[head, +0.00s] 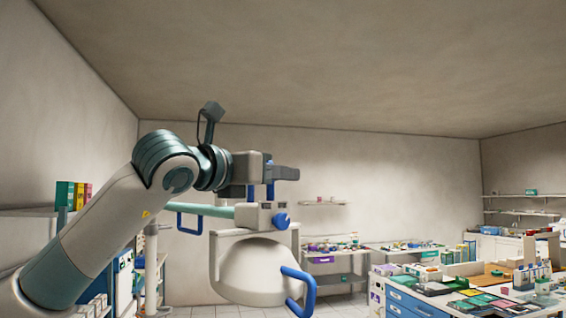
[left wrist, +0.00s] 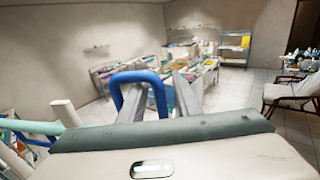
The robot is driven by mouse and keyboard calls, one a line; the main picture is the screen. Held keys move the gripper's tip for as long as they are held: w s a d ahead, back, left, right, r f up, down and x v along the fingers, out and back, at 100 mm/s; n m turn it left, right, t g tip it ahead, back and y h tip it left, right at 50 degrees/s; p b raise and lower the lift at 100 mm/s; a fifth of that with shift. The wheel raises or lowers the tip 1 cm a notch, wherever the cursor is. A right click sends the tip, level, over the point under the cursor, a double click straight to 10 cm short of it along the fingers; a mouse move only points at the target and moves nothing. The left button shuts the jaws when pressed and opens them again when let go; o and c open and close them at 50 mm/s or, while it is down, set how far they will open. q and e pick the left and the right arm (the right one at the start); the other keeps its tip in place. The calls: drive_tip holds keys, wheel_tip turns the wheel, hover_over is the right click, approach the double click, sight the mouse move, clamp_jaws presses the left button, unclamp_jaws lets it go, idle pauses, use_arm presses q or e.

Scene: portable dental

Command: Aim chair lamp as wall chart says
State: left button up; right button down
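The chair lamp's white domed head (head: 250,268) hangs at the lower middle of the head view. It has a blue side handle (head: 304,288), a blue knob (head: 281,221) and a pale green arm (head: 218,211). My left gripper (head: 288,173) is above the lamp, level with a blue upright loop whose legs show below it. In the left wrist view this blue loop (left wrist: 121,78) stands at the fingers, one leg in the gap between them. The fingers (left wrist: 158,92) are apart; whether either touches the loop is unclear. My right gripper is out of view. I see no readable wall chart.
A blue-drawered bench (head: 410,302) crowded with supplies stands at the right. Shelves (head: 325,203) and more benches line the back wall. A shelf with coloured boxes (head: 70,195) is at the left. A pale reclining chair (left wrist: 290,97) shows at the right of the left wrist view.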

use_arm(q)
drive_tip(key=shift+p+x, duration=0.3)
drive_tip(key=shift+x, duration=0.6)
clamp_jaws()
drive_tip(key=shift+a, duration=0.1)
